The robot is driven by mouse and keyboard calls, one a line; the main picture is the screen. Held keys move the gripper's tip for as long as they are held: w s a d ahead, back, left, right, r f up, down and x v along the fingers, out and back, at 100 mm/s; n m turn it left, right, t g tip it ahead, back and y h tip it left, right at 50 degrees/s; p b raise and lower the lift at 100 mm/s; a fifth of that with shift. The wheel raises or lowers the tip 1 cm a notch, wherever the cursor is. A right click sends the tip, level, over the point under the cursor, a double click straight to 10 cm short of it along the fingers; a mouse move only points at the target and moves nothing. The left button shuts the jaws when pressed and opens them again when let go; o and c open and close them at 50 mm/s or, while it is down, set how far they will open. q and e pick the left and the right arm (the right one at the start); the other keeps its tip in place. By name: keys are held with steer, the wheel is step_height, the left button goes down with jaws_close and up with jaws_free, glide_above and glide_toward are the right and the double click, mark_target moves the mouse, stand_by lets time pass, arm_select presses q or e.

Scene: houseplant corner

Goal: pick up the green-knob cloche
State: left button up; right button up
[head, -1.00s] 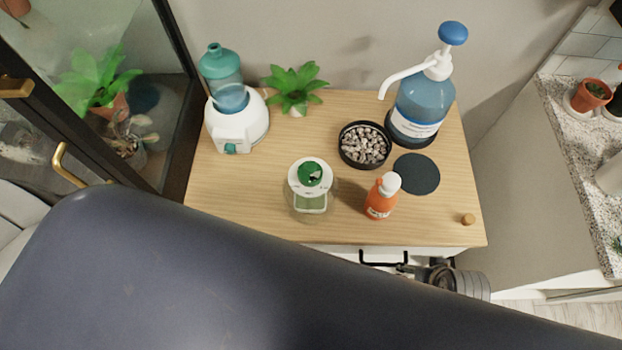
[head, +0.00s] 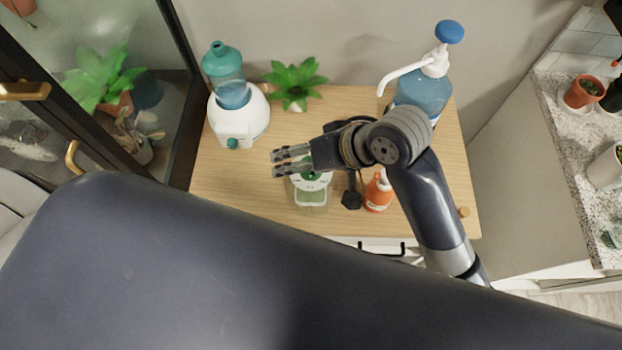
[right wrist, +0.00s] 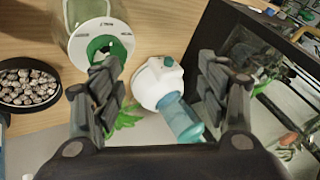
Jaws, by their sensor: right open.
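The green-knob cloche (head: 311,197) stands on the wooden cabinet top, with a clear body, a white ring top and a green knob. In the head view my right gripper (head: 277,163) is over it, fingers pointing left, and partly hides its top. In the right wrist view the cloche (right wrist: 100,42) is at the upper left, beyond the left finger. My right gripper (right wrist: 160,72) is open with nothing held between its fingers. Whether it touches the cloche cannot be told. My left gripper is out of view.
An orange bottle (head: 377,195) stands right of the cloche. A white device with a teal bottle (head: 238,118), a plant (head: 295,82) and a blue pump bottle (head: 424,92) stand at the back. Pebbles (right wrist: 28,86) fill a black bowl. A glass-doored cabinet is at left.

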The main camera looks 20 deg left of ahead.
steer(key=a+r+n+g+h, duration=0.1)
steer(key=a+r+n, duration=0.1)
steer(key=a, duration=0.2)
steer(key=m+h, duration=0.1)
steer(key=h, duration=0.5)
glide_above(311, 178)
steer(key=w+a, duration=0.1)
steer(key=w, duration=0.1)
steer(key=shift+s+f, duration=0.1)
steer(key=shift+s, duration=0.1)
steer(key=shift+w+f+m+h, duration=0.1)
steer(key=shift+f+m+h, duration=0.1)
steer(key=shift+m+h, duration=0.1)
step_height(311, 178, down, 5)
steer(key=shift+d+r+p, duration=0.1)
steer(key=shift+r+p, duration=0.1)
steer(key=shift+p, duration=0.4)
steer(key=f, duration=0.1)
steer(key=f+p, duration=0.1)
steer(key=f, duration=0.1)
steer(key=f+p, duration=0.1)
steer(key=shift+w+f, duration=0.35)
steer(key=shift+f, duration=0.5)
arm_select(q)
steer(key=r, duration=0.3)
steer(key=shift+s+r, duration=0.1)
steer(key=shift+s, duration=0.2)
arm_select(e)
steer(key=shift+r, duration=0.1)
jaws_close()
